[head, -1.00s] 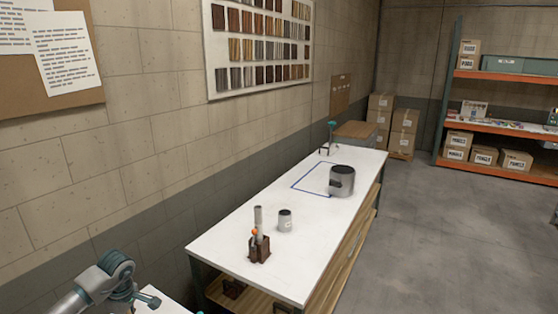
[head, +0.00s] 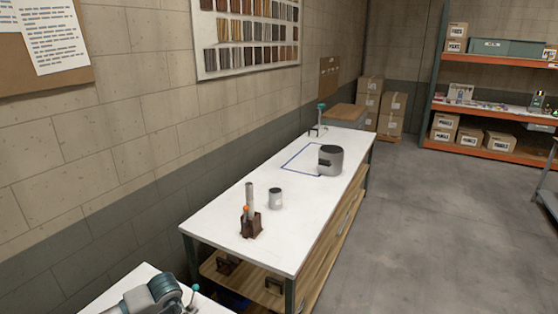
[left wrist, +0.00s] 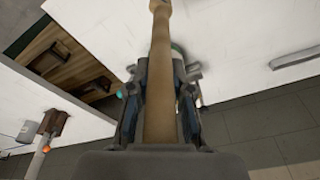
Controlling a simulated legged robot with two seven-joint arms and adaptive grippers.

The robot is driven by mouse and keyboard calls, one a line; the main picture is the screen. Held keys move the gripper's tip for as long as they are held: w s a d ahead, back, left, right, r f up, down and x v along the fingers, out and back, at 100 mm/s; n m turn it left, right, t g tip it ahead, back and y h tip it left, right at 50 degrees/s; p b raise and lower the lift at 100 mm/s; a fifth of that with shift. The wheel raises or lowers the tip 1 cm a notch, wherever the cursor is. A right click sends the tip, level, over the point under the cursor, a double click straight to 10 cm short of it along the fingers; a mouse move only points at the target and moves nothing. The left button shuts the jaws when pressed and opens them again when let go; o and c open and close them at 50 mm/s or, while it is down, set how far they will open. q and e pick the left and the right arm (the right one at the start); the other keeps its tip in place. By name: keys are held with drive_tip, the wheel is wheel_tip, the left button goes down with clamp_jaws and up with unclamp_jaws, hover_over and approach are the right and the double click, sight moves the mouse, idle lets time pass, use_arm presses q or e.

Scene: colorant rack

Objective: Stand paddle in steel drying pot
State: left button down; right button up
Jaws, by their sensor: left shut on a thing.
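In the left wrist view, my left gripper (left wrist: 162,90) is shut on the wooden paddle (left wrist: 161,55), whose pale shaft runs between the fingers and out at the top edge. A wide grey metal pot (head: 331,160) with a dark side opening stands upright on the white workbench (head: 222,210). A smaller grey canister (head: 275,199) stands nearer; I cannot tell for sure which is the drying pot. My right gripper is out of view.
A brown block holder (head: 251,226) with a grey tube and an orange part stands beside the canister. A blue outline (head: 290,160) marks the bench near the wide pot. A second white table (head: 110,306) lies at bottom left. Open floor (head: 430,230) is on the right.

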use_arm(q)
drive_tip(key=s+d+f+m+h+b, duration=0.1)
drive_tip(key=s+d+f+m, duration=0.4)
drive_tip(key=d, duration=0.4)
drive_tip(key=w+r+m+p, duration=0.1)
drive_tip(key=w+r, duration=0.4)
drive_tip(key=w, duration=0.4)
drive_tip(key=shift+d+r+m, duration=0.3)
drive_tip(key=shift+d, duration=0.05)
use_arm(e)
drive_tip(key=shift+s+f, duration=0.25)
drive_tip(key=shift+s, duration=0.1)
use_arm(q)
drive_tip(key=shift+s, duration=0.15)
